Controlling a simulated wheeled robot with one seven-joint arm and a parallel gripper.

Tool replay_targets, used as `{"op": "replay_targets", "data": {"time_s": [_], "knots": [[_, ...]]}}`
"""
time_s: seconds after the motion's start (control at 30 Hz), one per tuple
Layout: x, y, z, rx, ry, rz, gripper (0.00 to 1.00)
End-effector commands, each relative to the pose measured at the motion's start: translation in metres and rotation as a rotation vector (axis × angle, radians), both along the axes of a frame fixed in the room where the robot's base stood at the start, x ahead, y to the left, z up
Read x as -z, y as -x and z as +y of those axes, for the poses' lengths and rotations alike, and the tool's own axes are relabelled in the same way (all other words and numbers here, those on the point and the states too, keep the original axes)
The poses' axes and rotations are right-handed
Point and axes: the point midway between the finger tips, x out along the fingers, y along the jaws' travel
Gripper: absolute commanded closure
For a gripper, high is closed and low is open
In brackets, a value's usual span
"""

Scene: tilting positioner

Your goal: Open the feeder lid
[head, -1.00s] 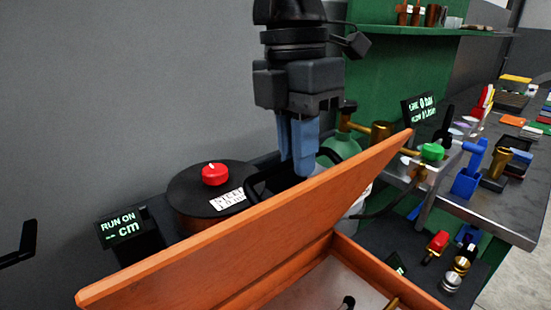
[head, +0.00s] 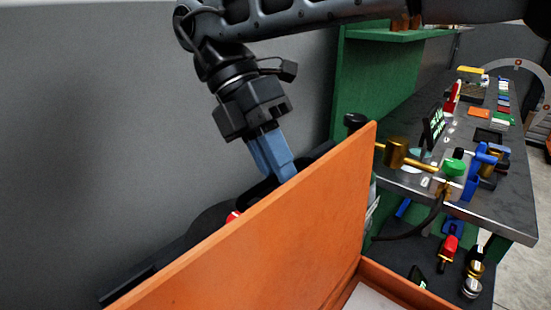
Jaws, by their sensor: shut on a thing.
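The feeder lid (head: 270,235) is a flat orange panel standing steeply up from an orange box (head: 395,285), whose pale inside shows at the bottom edge. My gripper (head: 279,176) is behind the lid's top edge, with its blue fingers pointing down and to the right. The fingers are shut on a black bar handle (head: 258,192) on the lid's far side. The lid hides most of this handle and the exact contact at the fingertips.
A red knob (head: 233,216) on a dark round housing is mostly hidden behind the lid. To the right are a brass fitting (head: 396,152), a green knob (head: 453,167) and a grey workbench (head: 505,215). A grey wall (head: 90,130) stands at left.

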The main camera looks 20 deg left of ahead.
Motion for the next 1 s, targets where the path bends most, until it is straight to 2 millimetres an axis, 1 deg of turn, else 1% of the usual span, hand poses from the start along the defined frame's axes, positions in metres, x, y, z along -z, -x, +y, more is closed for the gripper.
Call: {"op": "replay_targets", "data": {"time_s": [0.03,0.37,0.4,0.67,0.9,1.0], "knots": [[0.0075,0.0014,0.0039,-0.003,-0.008,0.004,1.00],[0.0074,0.0013,0.0048,-0.005,-0.008,0.004,1.00],[0.0073,0.0014,0.0049,-0.005,-0.008,0.003,0.87],[0.0055,0.0010,0.0045,-0.004,-0.008,0.002,0.62],[0.0028,-0.0001,0.0038,-0.001,-0.008,0.000,0.62],[-0.0014,-0.0013,0.0069,-0.002,-0.007,-0.002,0.62]]}}
